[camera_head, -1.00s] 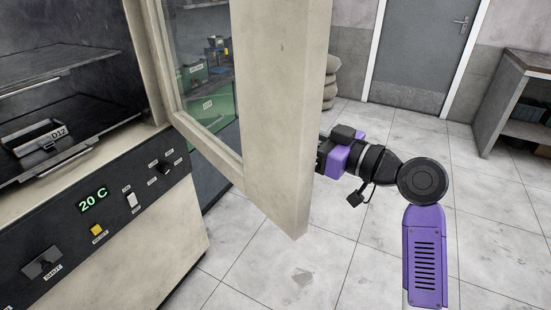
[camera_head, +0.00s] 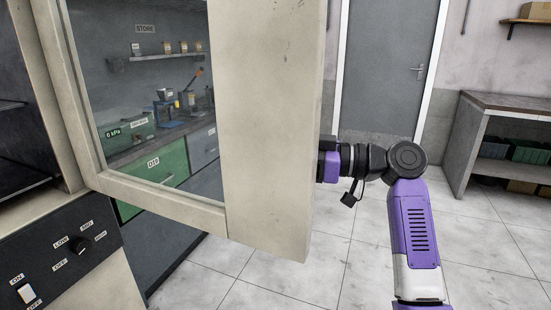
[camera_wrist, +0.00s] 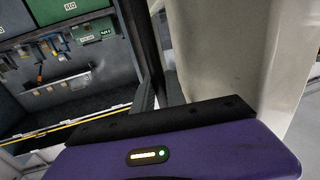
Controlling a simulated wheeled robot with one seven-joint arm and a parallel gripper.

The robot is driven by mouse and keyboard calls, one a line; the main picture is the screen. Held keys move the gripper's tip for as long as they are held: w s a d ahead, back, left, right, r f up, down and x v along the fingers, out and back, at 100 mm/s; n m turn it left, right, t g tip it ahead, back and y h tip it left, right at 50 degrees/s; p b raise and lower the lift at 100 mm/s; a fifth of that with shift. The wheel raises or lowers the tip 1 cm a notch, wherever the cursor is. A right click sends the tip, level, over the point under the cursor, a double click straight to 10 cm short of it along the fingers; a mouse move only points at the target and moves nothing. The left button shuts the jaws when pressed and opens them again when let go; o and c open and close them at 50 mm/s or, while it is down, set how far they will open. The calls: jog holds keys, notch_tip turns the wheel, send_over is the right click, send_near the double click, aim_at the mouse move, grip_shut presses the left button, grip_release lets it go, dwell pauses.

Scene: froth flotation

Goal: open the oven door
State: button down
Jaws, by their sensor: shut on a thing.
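The oven door (camera_head: 268,120), a cream frame with a glass window, stands swung well away from the oven body (camera_head: 92,262) at left in the head view. In that view my gripper is at the door's far right side, its fingers hidden behind the thick door edge. In the wrist view my gripper (camera_wrist: 158,92) is shut on a dark upright bar, the door handle (camera_wrist: 140,35), beside the pale door (camera_wrist: 225,60). The exact contact at the fingertips is partly hidden by the gripper's body.
Through the glass, a bench with green drawers (camera_head: 160,170) and a shelf (camera_head: 168,56) show behind the door. A grey room door (camera_head: 388,70) stands at the back. A side table with bins (camera_head: 505,105) is at right. The tiled floor (camera_head: 330,268) is clear.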

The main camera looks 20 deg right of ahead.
jog(key=shift+a, duration=0.1)
jog(key=c, duration=1.4)
grip_release()
jog(key=shift+o, duration=0.2)
jog(key=v, duration=0.7)
jog(key=shift+s+d, duration=0.15)
jog(key=shift+d, duration=0.2)
jog(key=shift+f, duration=0.1)
